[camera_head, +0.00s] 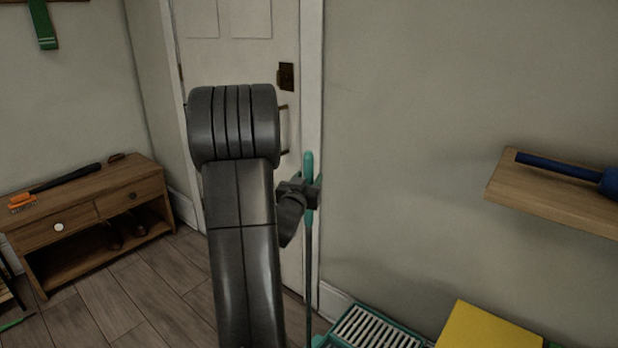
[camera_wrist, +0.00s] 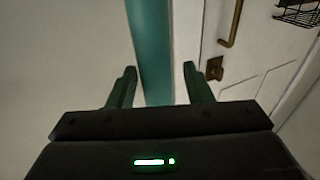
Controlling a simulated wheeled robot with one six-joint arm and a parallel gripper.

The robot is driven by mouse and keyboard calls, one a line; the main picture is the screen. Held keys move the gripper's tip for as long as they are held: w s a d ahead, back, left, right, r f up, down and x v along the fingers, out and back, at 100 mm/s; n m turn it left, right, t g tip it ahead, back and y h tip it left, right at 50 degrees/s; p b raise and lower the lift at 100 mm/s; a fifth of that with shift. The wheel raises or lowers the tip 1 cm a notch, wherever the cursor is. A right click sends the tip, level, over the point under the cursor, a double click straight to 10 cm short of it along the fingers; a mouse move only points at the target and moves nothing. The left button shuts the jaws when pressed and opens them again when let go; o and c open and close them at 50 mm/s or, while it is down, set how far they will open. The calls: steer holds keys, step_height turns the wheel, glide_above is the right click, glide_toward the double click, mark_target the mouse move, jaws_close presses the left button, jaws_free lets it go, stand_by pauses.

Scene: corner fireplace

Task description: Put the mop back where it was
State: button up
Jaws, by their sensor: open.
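The mop stands upright in front of the wall beside the door, with a teal handle top (camera_head: 308,168) and a dark shaft below it. Its lower end is out of the head view. My gripper (camera_head: 312,190) is at the teal handle near its top. In the wrist view the teal handle (camera_wrist: 152,60) runs between the two open fingers of my gripper (camera_wrist: 158,80), with visible gaps on both sides. The handle passes down behind the gripper body there.
A teal slatted bucket (camera_head: 375,328) and a yellow object (camera_head: 487,328) stand low by the wall. A wooden shelf (camera_head: 515,198) with a blue item (camera_head: 560,168) juts out at right. A wooden bench (camera_head: 75,215) stands at left. The white door (camera_head: 235,60) is behind my arm.

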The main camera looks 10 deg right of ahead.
mark_target(306, 170)
steer(key=v, duration=1)
steer(key=shift+s, duration=0.25)
steer(key=shift+w, duration=0.1)
steer(key=x, duration=1.2)
step_height(306, 170, up, 3)
steer(key=shift+a+f+p, duration=0.1)
steer(key=shift+f+p, duration=0.05)
steer(key=shift+p, duration=0.2)
steer(key=shift+r, duration=0.55)
steer(key=shift+f, duration=0.15)
